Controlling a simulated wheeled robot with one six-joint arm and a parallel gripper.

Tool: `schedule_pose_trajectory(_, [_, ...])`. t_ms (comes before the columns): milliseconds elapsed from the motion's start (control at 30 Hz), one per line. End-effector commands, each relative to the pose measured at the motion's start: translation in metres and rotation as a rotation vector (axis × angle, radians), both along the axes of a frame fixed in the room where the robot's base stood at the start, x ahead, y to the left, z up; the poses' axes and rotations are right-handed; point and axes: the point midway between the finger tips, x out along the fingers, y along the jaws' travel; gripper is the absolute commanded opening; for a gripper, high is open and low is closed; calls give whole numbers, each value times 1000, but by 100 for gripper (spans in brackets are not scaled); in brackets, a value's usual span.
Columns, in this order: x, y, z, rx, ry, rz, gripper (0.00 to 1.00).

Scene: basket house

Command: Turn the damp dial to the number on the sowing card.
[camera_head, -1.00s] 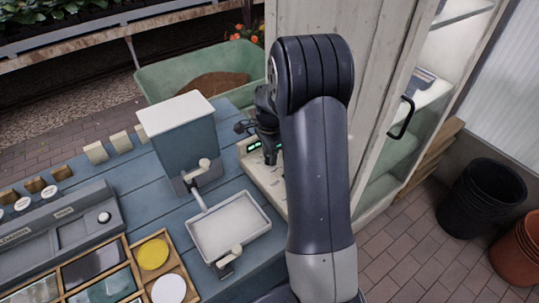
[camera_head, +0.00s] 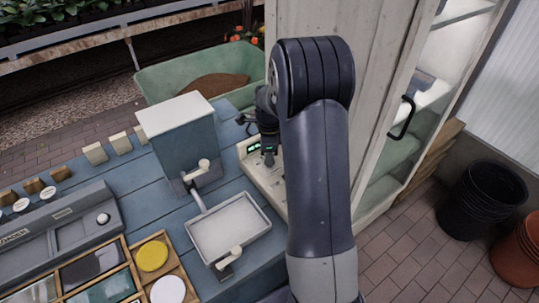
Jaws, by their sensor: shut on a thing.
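A cream control panel (camera_head: 252,167) with small green lit displays (camera_head: 254,147) stands on the blue bench, just left of my arm. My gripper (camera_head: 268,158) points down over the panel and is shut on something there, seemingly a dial. The dial itself is hidden by the gripper and arm, and its setting cannot be read. The digits on the displays are too small to read. I cannot make out a sowing card in this view.
A blue-grey box with a white lid (camera_head: 176,112) and a white tray (camera_head: 229,227) stand left of the panel. A wooden compartment tray (camera_head: 128,253) lies at lower left. Black pots (camera_head: 482,200) stand on the brick floor.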

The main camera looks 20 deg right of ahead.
Motion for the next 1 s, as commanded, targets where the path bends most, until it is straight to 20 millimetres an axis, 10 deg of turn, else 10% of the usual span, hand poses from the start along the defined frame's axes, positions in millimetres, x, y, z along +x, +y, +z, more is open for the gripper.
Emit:
schedule_pose_trajectory(267, [0,0,0,0,-1,1,6])
schedule_pose_trajectory(300, [0,0,0,0,-1,1,31])
schedule_pose_trajectory(533, [0,0,0,0,-1,1,50])
schedule_pose_trajectory(1000, [1,0,26,-2,-6,2,50])
